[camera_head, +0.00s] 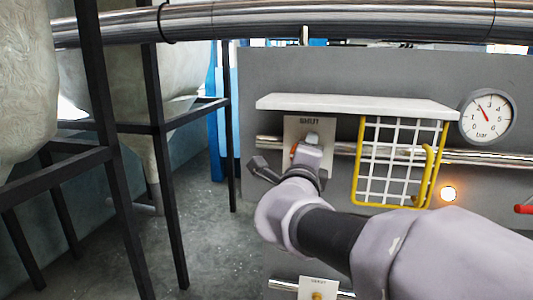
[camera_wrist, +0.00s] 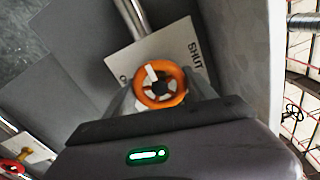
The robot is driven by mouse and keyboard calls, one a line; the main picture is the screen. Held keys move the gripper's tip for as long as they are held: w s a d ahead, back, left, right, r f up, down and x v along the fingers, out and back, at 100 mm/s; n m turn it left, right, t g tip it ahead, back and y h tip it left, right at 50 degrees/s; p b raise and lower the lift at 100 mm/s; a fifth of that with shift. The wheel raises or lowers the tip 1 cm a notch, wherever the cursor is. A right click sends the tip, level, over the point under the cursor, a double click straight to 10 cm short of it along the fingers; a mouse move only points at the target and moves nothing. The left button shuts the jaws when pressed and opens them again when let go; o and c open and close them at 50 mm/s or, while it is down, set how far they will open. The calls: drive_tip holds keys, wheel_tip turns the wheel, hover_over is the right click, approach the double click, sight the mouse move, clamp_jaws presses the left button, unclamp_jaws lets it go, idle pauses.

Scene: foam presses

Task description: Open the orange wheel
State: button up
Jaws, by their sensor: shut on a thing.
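The orange wheel (camera_wrist: 160,85) is a small ring with pale spokes and a dark hub, in front of a light plate (camera_wrist: 133,59) marked SHUT. In the wrist view my gripper (camera_wrist: 162,98) has a finger on each side of the wheel and is shut on it. In the head view my gripper (camera_head: 308,153) reaches up to the plate (camera_head: 309,128) under the shelf. Only a small orange bit of the wheel (camera_head: 294,150) shows there; my gripper hides the rest.
A white shelf (camera_head: 355,104) juts out just above my gripper. A yellow-framed wire guard (camera_head: 401,165) stands to the right, with a pressure gauge (camera_head: 487,117) and a lit orange lamp (camera_head: 448,194) beyond. Another plate (camera_head: 318,289) sits lower down. Black stands are at left.

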drive_tip(key=shift+f, duration=0.15)
drive_tip(key=o, duration=1.4)
drive_tip(key=shift+d, duration=0.1)
drive_tip(key=b+v, duration=0.2)
drive_tip(key=v, duration=1.5)
drive_tip(key=shift+s, duration=0.15)
